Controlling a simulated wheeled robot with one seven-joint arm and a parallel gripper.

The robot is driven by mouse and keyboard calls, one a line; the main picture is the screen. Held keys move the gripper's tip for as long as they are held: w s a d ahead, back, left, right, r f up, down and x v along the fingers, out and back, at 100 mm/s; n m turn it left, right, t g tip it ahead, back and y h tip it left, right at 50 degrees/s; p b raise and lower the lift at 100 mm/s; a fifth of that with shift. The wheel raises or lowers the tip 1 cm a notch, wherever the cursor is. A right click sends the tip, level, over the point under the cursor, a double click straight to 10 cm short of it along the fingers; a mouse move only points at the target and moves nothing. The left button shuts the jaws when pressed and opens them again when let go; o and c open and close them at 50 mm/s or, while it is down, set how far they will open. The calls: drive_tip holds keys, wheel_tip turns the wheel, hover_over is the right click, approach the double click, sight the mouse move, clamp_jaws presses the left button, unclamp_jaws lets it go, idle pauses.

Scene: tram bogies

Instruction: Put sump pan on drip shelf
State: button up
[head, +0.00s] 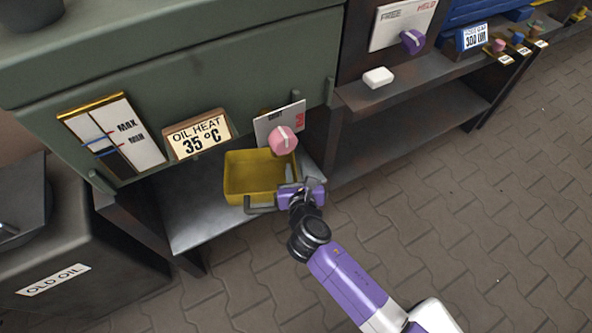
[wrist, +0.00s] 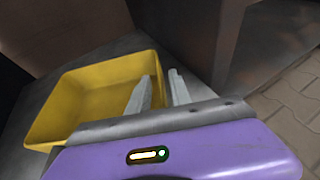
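The sump pan (head: 258,172) is a yellow, open rectangular tray. It is over the front right part of the grey metal shelf (head: 195,215) under the green cabinet, which looks like the drip shelf. I cannot tell whether it rests on the shelf or is held just above it. In the wrist view the empty pan (wrist: 62,112) fills the left. My gripper (head: 283,192) is at the pan's front right side. In the wrist view its two pale fingers (wrist: 160,88) come to the pan's right wall, with a small gap between the tips. Whether they clamp the wall is unclear.
A pink knob (head: 283,140) and a white card (head: 270,122) sit just above the pan. An oil heat sign (head: 196,137) and a level gauge (head: 113,135) are on the cabinet. A dark old oil box (head: 75,255) stands left. The paved floor at right is clear.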

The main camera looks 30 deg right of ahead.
drive_tip(key=p+v, duration=0.4)
drive_tip(key=v, duration=0.8)
drive_tip(key=s+r+m+y, duration=0.1)
drive_tip(key=s+m+y, duration=0.4)
drive_tip(key=s+m, duration=1.05)
drive_tip(key=s+r+m+t, duration=0.1)
drive_tip(key=s+r+m, duration=0.4)
drive_tip(key=r+m, duration=0.3)
drive_tip(key=s+d+r+m+t, duration=0.1)
drive_tip(key=s+r+m, duration=0.5)
drive_tip(key=r+m, duration=0.2)
drive_tip(key=shift+r, duration=0.8)
